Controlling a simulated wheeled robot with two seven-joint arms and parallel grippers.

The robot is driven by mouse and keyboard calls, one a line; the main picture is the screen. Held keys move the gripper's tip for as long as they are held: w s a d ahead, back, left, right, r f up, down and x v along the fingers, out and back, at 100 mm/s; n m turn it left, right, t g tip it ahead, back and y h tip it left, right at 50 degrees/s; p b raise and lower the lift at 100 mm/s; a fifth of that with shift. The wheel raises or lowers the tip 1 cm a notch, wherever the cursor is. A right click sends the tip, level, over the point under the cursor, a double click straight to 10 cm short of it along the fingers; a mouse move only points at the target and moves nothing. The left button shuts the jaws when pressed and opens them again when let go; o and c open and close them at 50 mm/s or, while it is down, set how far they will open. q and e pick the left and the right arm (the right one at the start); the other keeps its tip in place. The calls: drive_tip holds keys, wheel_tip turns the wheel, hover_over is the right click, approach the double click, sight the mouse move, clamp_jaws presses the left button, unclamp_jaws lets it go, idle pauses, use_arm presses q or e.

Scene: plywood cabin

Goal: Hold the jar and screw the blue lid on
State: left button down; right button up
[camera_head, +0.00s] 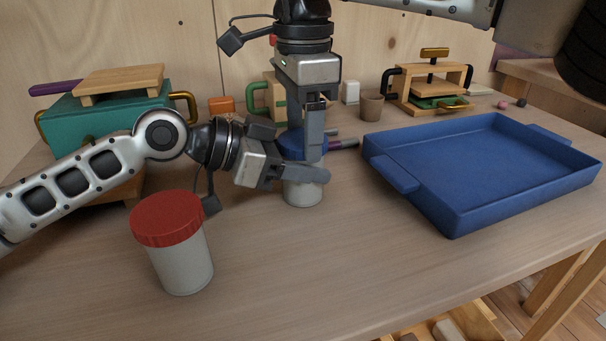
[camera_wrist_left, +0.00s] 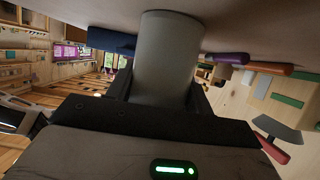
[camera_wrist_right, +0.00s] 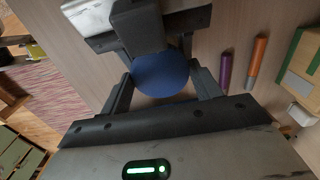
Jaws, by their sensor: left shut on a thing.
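A pale grey jar (camera_head: 302,193) stands upright on the table, and my left gripper (camera_head: 318,175) is shut on it from the side. The jar also fills the middle of the left wrist view (camera_wrist_left: 165,60). The blue lid (camera_head: 290,146) shows just above and behind my left fingers. My right gripper (camera_head: 312,155) points straight down, with its fingertips at either side of the lid (camera_wrist_right: 160,76) in the right wrist view. I cannot tell whether they press on it. My left fingers hide the jar's rim, so I cannot tell whether the lid touches it.
A larger jar with a red lid (camera_head: 168,220) stands at the front left, near my left arm. A blue tray (camera_head: 455,222) takes up the right. A teal box (camera_head: 75,125) and a wooden press (camera_head: 430,85) stand at the back. The front middle of the table is clear.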

drive_tip(key=shift+m, duration=1.6)
drive_tip(key=o, duration=1.1)
drive_tip(key=shift+r, duration=2.25)
drive_tip(key=shift+r, duration=0.1)
drive_tip(key=shift+c, duration=0.4)
